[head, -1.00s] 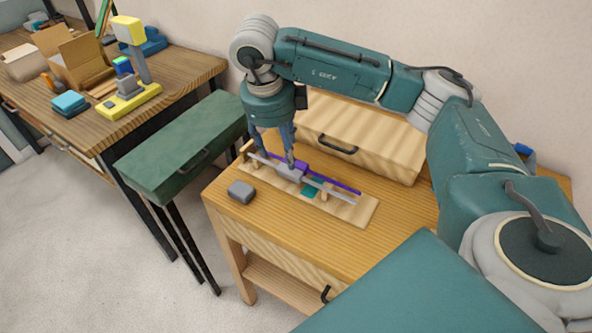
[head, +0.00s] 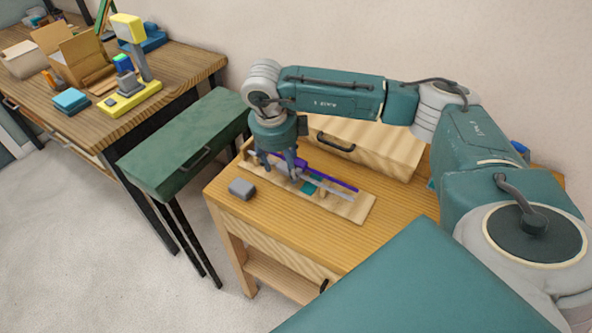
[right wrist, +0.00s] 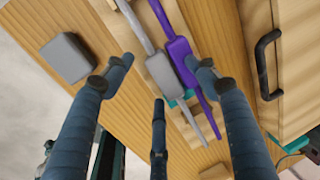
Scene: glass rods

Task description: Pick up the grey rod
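The grey rod (head: 336,193) lies beside a purple rod (head: 335,181) over a long pale wooden base (head: 350,210) on the small table. In the right wrist view the grey rod (right wrist: 162,74) has a wide grey block partway along it. The purple rod (right wrist: 180,52) runs close beside it. My right gripper (head: 280,170) is low over the rods. In the right wrist view its three fingers (right wrist: 160,75) are spread, with the grey rod's block between them. I cannot tell whether a finger touches either rod. My left gripper is not in view.
A loose grey block (head: 241,188) sits left of the base. A wooden drawer box (head: 380,145) with a dark handle stands behind. A teal piece (head: 309,187) lies under the rods. A green cabinet (head: 185,145) and a cluttered desk (head: 185,75) stand to the left.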

